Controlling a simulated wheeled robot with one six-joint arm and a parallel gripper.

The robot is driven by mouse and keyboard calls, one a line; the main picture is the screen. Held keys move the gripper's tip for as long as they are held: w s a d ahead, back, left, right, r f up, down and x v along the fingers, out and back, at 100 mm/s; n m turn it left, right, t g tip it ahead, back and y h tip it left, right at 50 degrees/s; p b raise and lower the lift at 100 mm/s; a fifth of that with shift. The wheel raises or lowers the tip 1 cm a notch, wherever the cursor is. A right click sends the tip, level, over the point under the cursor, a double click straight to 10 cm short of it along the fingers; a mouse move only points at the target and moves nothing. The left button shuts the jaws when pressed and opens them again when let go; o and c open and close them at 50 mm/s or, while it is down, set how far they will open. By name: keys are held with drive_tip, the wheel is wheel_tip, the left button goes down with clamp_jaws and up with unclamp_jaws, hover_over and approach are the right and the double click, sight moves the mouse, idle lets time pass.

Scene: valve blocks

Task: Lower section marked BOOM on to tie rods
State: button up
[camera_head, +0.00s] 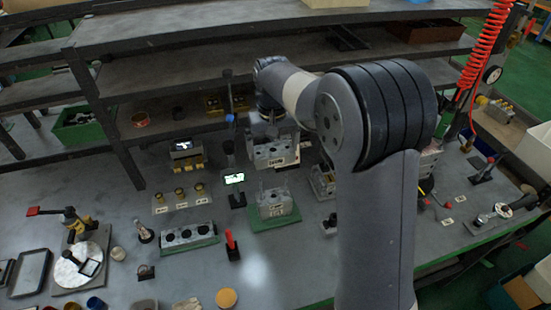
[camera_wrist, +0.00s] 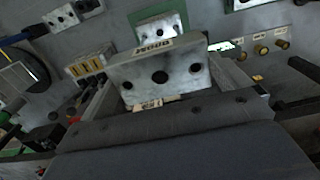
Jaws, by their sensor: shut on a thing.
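The section marked BOOM (camera_wrist: 140,77) is a grey metal block with dark bores and a white label, which reads upside down in the wrist view. My gripper (camera_head: 272,135) is shut on this section (camera_head: 268,152) and holds it up in the air, roughly level. Below it in the head view, a grey block stack (camera_head: 274,209) stands on a green mat (camera_head: 257,225), with thin tie rods standing up from its top. The section is apart from the stack. The stack (camera_wrist: 161,27) also shows beyond the section in the wrist view. The rod tips are too small to judge alignment.
A small lit screen on a stand (camera_head: 235,179) and a red-handled tool (camera_head: 231,243) stand left of the stack. Brass fittings (camera_head: 180,193) and a block with bores (camera_head: 188,236) lie further left. Another valve block (camera_head: 322,181) stands close on the right. Shelves (camera_head: 190,80) run behind.

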sight(273, 161)
drive_tip(key=shift+r, duration=0.2)
idle(0.3)
drive_tip(key=shift+f+b, duration=1.65)
drive_tip(key=shift+f, duration=1.35)
drive_tip(key=shift+p, duration=0.4)
drive_tip(key=shift+f+b, duration=3.45)
drive_tip(key=shift+f, duration=1.9)
